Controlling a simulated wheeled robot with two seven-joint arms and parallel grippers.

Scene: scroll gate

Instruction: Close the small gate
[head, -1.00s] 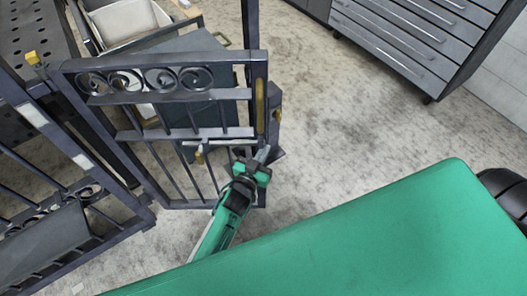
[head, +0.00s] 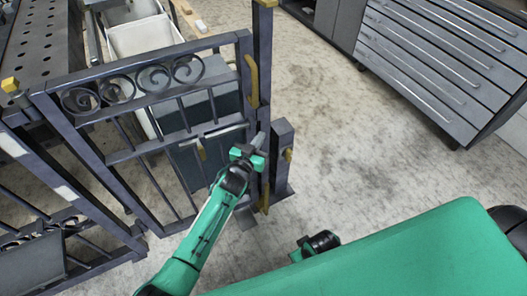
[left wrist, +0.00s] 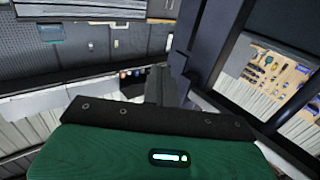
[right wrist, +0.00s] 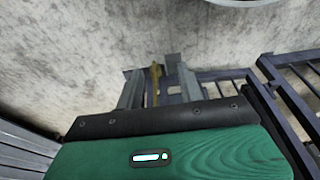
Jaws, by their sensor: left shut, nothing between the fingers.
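The small gate (head: 150,99) is a dark metal leaf with scroll ornaments and vertical bars, left of centre in the head view. A yellow handle (head: 252,80) sits by its right edge, beside a tall dark post (head: 263,45). I cannot tell whether leaf and post touch. My left gripper (head: 259,143) is shut and empty at the gate's right edge; contact is unclear. Its closed fingers also show in the left wrist view (left wrist: 160,85). My right gripper's fingers (right wrist: 158,88) stand apart in the right wrist view, with a yellow part beyond them.
A short dark post (head: 282,155) with yellow fittings stands right of the tall post. Fixed dark railing (head: 65,200) is at lower left. Behind the gate are a perforated table (head: 40,50) and pale bins (head: 140,38). Grey drawers (head: 430,60) stand at upper right. The floor between is clear.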

